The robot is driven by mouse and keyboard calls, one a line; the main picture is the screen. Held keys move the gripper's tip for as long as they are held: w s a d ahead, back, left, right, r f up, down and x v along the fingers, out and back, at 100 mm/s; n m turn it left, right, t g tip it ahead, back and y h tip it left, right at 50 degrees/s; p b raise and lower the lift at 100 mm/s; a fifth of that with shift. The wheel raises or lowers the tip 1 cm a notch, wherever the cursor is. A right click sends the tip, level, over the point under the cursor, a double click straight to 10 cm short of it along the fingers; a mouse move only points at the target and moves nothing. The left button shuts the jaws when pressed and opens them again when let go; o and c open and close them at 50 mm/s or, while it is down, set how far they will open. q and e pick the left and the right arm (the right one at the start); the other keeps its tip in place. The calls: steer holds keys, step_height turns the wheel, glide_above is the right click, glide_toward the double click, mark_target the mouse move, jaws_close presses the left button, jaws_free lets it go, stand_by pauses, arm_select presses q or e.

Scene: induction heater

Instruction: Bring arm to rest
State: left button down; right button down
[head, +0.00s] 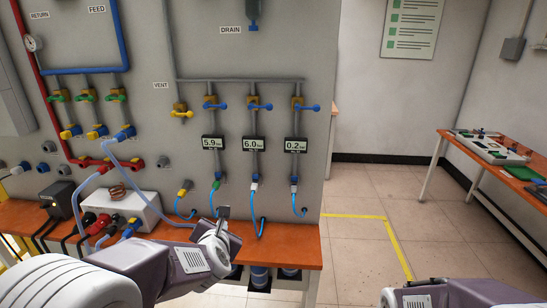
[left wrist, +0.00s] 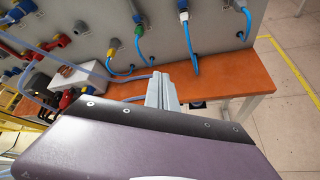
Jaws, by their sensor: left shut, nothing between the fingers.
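My left arm comes in from the lower left in the head view. Its gripper (head: 223,213) is shut and empty, just in front of the panel and above the orange bench (head: 305,250). In the left wrist view the shut fingers (left wrist: 162,90) show over the bench top, with nothing between them. Only a part of my right arm shows at the lower right edge of the head view; its gripper is out of the frame.
The grey panel (head: 255,65) carries valves, pipes, gauges reading 5.9, 6.0 and 0.2, and blue hoses (head: 257,215) close to my left gripper. A white box with a copper coil (head: 118,190) stands left on the bench. Open floor (head: 360,240) lies right, before another table (head: 500,175).

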arm_select(q)
steer(key=s+f+m+g+h, duration=0.1)
steer(key=s+f+m+g, duration=0.2)
steer(key=m, duration=0.7)
steer(key=s+d+f+m+g+h, duration=0.1)
steer(key=s+f+m+g, duration=0.3)
steer(key=s+f+m, duration=0.3)
steer(key=s+f+m+g, duration=0.4)
steer(key=s+f+m, duration=0.2)
steer(key=s+m, duration=0.6)
steer(key=m, duration=0.2)
steer(key=shift+s+d+m+h, duration=0.15)
steer(key=shift+d+m+h, duration=0.15)
steer(key=shift+h, duration=0.1)
